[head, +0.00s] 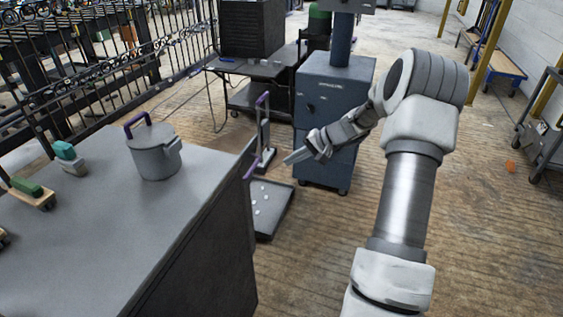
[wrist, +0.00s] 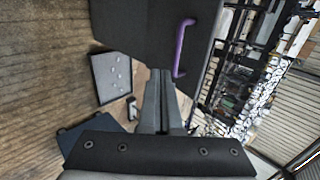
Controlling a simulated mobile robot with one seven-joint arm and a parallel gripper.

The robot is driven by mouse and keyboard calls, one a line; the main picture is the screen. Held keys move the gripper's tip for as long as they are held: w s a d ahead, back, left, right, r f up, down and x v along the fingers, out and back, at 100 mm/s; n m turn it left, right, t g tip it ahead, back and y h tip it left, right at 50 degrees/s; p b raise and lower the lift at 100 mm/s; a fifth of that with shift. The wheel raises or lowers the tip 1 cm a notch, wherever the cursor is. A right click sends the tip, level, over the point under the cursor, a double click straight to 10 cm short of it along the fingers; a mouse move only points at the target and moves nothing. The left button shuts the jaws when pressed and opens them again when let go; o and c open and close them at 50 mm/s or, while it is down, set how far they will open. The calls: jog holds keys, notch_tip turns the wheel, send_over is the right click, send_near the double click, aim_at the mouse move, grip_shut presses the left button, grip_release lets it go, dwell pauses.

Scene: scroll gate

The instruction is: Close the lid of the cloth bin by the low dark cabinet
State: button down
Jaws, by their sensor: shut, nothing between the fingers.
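My gripper (head: 290,159) is shut and empty, held in the air right of the low dark cabinet (head: 215,245). Its closed fingers (wrist: 160,75) also show in the wrist view. A purple handle (head: 250,167) sits at the cabinet's right side; a purple handle (wrist: 181,48) shows on a dark panel in the wrist view, right of the fingertips. A shallow dark tray (head: 273,225) with several pale pieces lies on the floor beside the cabinet. I cannot tell which thing is the cloth bin, or how its lid stands.
A grey pot (head: 155,155) with a purple handle and small blocks (head: 64,151) stand on the cabinet top. A small upright stand (head: 264,135) with a purple handle is behind the tray. A blue-grey cabinet (head: 325,105) stands behind my gripper. Floor at the right is mostly clear.

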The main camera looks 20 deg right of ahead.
aim_at(253, 167)
jog(key=w+a+r+b+x, duration=0.1)
jog(key=r+b+x, duration=0.1)
jog(key=x, duration=0.9)
jog(key=shift+w+a+f+b, duration=0.2)
jog(key=shift+b, duration=0.4)
jog(key=shift+w+a+r+g+h+p, duration=0.3)
jog(key=shift+w+a+r+p, duration=0.1)
jog(key=shift+p, duration=0.4)
